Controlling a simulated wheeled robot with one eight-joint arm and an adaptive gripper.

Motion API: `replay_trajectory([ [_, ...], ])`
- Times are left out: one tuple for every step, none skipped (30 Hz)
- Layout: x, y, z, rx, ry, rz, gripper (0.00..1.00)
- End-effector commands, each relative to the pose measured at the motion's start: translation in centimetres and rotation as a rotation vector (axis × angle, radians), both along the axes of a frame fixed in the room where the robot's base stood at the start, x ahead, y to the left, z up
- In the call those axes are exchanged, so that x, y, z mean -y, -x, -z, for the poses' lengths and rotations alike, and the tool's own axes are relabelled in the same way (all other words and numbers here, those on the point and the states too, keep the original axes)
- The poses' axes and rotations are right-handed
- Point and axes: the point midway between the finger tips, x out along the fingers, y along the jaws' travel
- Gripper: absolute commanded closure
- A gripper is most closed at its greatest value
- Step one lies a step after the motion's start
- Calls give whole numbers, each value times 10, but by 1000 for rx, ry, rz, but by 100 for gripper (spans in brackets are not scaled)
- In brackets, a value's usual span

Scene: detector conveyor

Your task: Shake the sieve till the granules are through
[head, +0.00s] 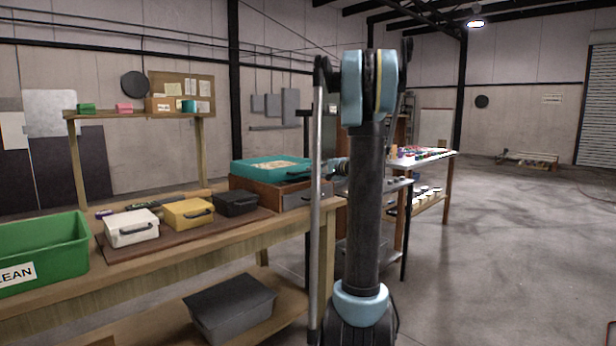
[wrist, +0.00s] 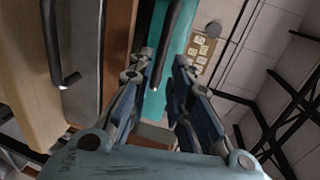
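The sieve (head: 240,171) is a teal, shallow tray with pale granules (head: 272,165) in it. It sits on a wooden box (head: 240,184) with a grey drawer front at the bench's right end. My gripper (head: 336,169) is at its right side, partly hidden behind my arm. In the wrist view my gripper (wrist: 162,62) has its fingers apart. A dark bar handle (wrist: 162,45) reaches between the fingertips, nearer the left one, with a gap to the right finger. The sieve's teal side (wrist: 154,100) shows behind. Whether granules have passed through is hidden.
White (head: 132,232), yellow (head: 188,217) and black (head: 236,207) lidded boxes stand on a board left of the sieve. A green bin (head: 45,250), its label partly cut off, is far left. A grey tub (head: 230,310) is on the lower shelf. The floor at right is open.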

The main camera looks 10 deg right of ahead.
Motion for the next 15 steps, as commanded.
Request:
replay_trajectory([
  [6, 8, -2, 0, 1, 4, 81],
  [9, 11, -3, 0, 1, 3, 81],
  [12, 16, -4, 0, 1, 3, 81],
  [15, 19, -5, 0, 0, 2, 81],
  [17, 21, -5, 0, 1, 3, 81],
  [19, 25, -6, -1, 1, 2, 81],
  [20, 27, -7, -1, 1, 2, 81],
  [22, 29, -7, -1, 1, 2, 81],
  [23, 31, -7, -1, 1, 1, 81],
  [24, 32, -8, -1, 1, 1, 81],
  [25, 33, -8, -1, 1, 1, 81],
  [25, 34, -8, -1, 1, 1, 81],
  [25, 34, -8, -1, 1, 1, 81],
  [25, 34, -8, -1, 1, 1, 81],
  [25, 34, -8, -1, 1, 0, 81],
])
